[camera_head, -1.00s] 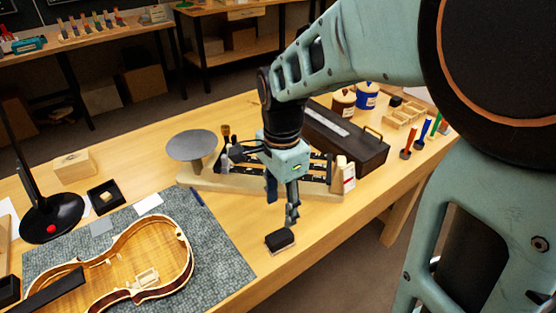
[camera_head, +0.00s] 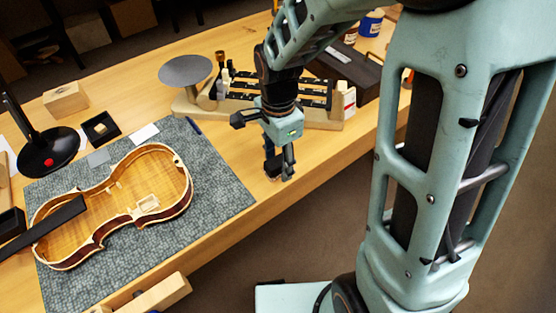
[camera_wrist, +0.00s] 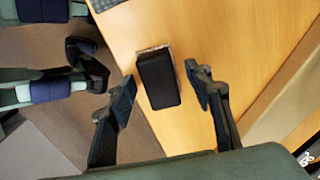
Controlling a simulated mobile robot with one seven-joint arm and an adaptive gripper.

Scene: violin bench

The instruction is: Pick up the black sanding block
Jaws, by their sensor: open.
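The black sanding block (camera_wrist: 159,82) lies on the wooden bench near its front edge, with a pale lower layer showing along its far end in the wrist view. In the head view the block (camera_head: 271,168) is mostly hidden behind my fingers. My gripper (camera_wrist: 164,90) is open, with one finger on each side of the block in the wrist view and gaps between the fingers and the block. It also shows in the head view (camera_head: 279,174), pointing down over the block. I cannot tell the exact height of the fingertips above the bench.
A violin body (camera_head: 120,205) lies on a grey mat (camera_head: 225,190) left of my gripper. A wooden tool rack (camera_head: 320,118) and a dark toolbox (camera_head: 340,70) stand behind it. A round grey disc (camera_head: 185,70) is at the back. The bench edge is close on the right.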

